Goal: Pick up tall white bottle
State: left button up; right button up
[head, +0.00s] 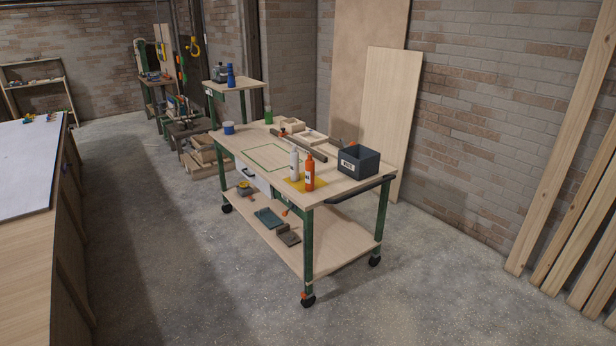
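The tall white bottle (294,164) stands upright on the wooden top of a wheeled workbench (345,182), near its front edge. An orange bottle (309,172) stands close beside it on the right. Both are at a yellow mat (293,186), which they partly cover. Neither of my grippers shows in the head view.
A dark grey box (358,160) sits at the bench's right end. A long bar and wooden trays (312,137) lie behind the bottles. A green can (268,115) and blue cup (228,128) stand farther back. Bare concrete floor (190,270) lies in front.

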aim_at(294, 155)
jog(key=i+j+u, duration=0.2)
jog(key=i+u, duration=0.2)
jog(key=i, duration=0.5)
jog(key=i+l+u, duration=0.1)
jog(key=i+u, duration=0.3)
jog(key=i, duration=0.5)
jog(key=i+u, duration=0.2)
jog(key=i, duration=1.4)
jog(key=i+z, duration=0.4)
jog(key=i+j+z, duration=0.2)
jog(key=z, duration=0.25)
jog(key=i+j+z, duration=0.5)
jog(key=z, duration=0.35)
jog(key=i+j+z, duration=0.2)
jog(key=z, duration=0.2)
jog(key=i+j+z, duration=0.2)
jog(key=z, duration=0.25)
jog(key=i+j+z, duration=0.15)
jog(key=j+z, duration=0.2)
